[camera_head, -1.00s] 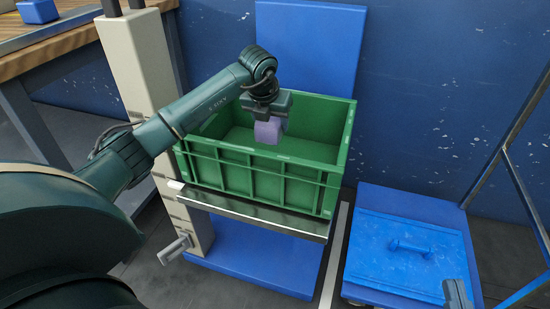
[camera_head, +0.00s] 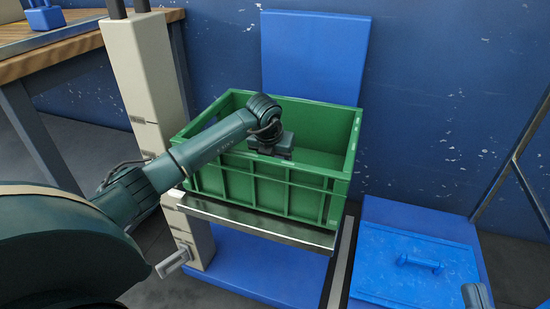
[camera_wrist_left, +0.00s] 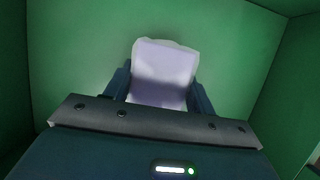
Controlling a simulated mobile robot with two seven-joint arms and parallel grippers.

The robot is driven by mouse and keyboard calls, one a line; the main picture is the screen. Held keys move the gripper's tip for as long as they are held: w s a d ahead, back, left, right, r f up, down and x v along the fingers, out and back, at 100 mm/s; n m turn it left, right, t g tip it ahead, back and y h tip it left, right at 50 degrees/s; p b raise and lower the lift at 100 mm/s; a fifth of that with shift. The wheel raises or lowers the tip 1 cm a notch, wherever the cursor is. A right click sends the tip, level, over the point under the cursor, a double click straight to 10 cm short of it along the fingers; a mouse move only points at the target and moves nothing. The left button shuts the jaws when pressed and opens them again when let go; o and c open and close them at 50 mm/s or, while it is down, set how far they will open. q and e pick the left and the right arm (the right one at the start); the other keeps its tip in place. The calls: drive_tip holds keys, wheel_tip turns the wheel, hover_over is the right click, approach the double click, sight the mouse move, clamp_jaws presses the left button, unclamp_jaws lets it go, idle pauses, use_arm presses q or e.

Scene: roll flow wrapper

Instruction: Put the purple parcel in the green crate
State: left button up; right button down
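The green crate (camera_head: 258,190) stands on a metal-edged platform in the head view, open at the top. My left arm reaches over its near wall, and the left gripper (camera_head: 271,146) is lowered inside; its fingertips are hidden by that wall. In the left wrist view the pale purple parcel (camera_wrist_left: 165,62) sits between the two fingers of the left gripper (camera_wrist_left: 160,92), which close on its sides. Green crate surfaces surround it; whether the parcel touches the floor cannot be told. Part of my right gripper (camera_head: 476,296) shows at the bottom right, its fingers unclear.
A beige column (camera_head: 147,85) stands left of the crate. A wooden workbench (camera_head: 85,38) with a blue object (camera_head: 45,17) is at the far left. A blue lidded box (camera_head: 415,265) and a metal frame (camera_head: 515,160) are at the right. A blue wall stands behind.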

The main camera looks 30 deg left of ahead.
use_arm(q)
drive_tip(key=o, duration=0.4)
drive_tip(key=shift+r, duration=0.1)
drive_tip(key=shift+s+r, duration=0.1)
drive_tip(key=shift+r, duration=0.2)
drive_tip(key=shift+p+v, duration=2.1)
drive_tip(key=shift+v, duration=3.6)
use_arm(e)
drive_tip(key=shift+s+d+f+g+h, duration=0.2)
drive_tip(key=shift+d+f+g+h, duration=0.1)
drive_tip(key=shift+f+h, duration=0.4)
use_arm(q)
drive_tip(key=shift+a, duration=0.1)
use_arm(e)
drive_tip(key=shift+r, duration=0.1)
